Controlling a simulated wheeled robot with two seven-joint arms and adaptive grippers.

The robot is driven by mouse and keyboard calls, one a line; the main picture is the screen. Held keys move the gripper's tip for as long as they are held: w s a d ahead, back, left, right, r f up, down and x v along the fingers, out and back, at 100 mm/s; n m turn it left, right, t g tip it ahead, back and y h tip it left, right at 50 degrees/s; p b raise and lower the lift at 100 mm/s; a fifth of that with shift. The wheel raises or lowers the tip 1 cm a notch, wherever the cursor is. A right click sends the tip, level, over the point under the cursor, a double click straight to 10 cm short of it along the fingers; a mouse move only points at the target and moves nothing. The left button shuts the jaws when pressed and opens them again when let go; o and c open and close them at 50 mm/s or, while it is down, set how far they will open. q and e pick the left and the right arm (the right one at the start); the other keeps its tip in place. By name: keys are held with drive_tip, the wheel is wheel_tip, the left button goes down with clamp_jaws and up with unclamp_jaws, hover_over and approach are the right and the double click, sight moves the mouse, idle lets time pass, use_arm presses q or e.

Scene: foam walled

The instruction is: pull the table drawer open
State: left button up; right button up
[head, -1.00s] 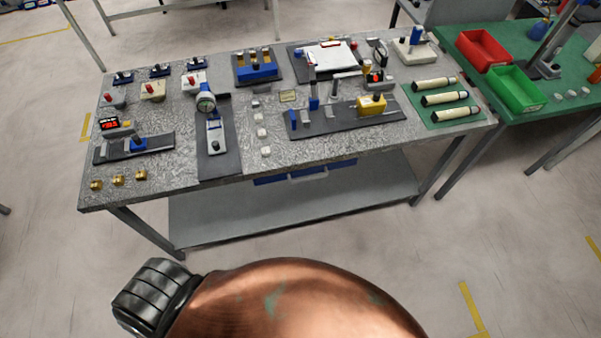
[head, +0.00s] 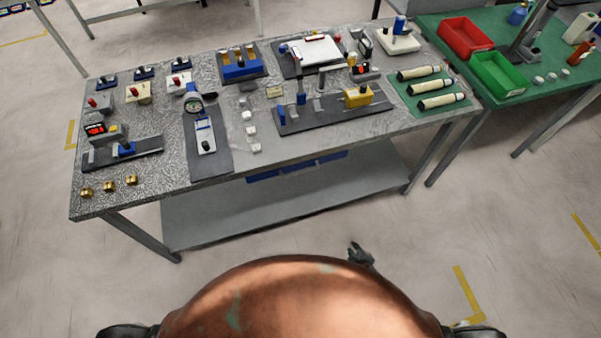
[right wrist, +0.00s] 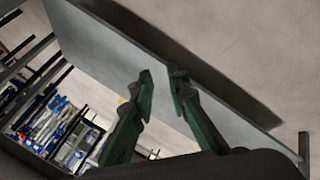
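The worktable (head: 225,75) has a grey patterned top. Below its front edge is a blue drawer front (head: 297,167) with a lighter part at its middle; it appears closed, tucked under the top. My right gripper (head: 360,253) is small and dark, just past my copper body and apart from the table, in front of and below the drawer. In the right wrist view, its two green fingers (right wrist: 163,78) stand apart with nothing between them. The drawer is not clearly recognisable there. My left gripper is not in view.
A grey lower shelf (head: 290,205) spans between the table legs. Gauges, blocks and fixtures crowd the tabletop. A green table (head: 440,35) with a red bin (head: 465,38) and a green bin (head: 498,75) adjoins at the right. The floor before the table is clear.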

drive_tip(key=w+a+r+n+t+y, duration=0.1)
drive_tip(key=w+a+r+n+t, duration=0.1)
drive_tip(key=w+a+r, duration=0.45)
drive_tip(key=w+a+r+n+t, duration=0.1)
drive_tip(key=w+a+r+n, duration=0.2)
drive_tip(key=r, duration=0.6)
drive_tip(key=n+t+y, duration=0.3)
drive_tip(key=n+t, duration=0.1)
approach(302, 173)
drive_tip(key=w+f, duration=0.1)
drive_tip(key=w, duration=0.2)
drive_tip(key=x, duration=0.7)
drive_tip(key=shift+a+f, duration=0.1)
drive_tip(key=shift+a, duration=0.3)
drive_tip(key=shift+c, duration=0.3)
clamp_jaws()
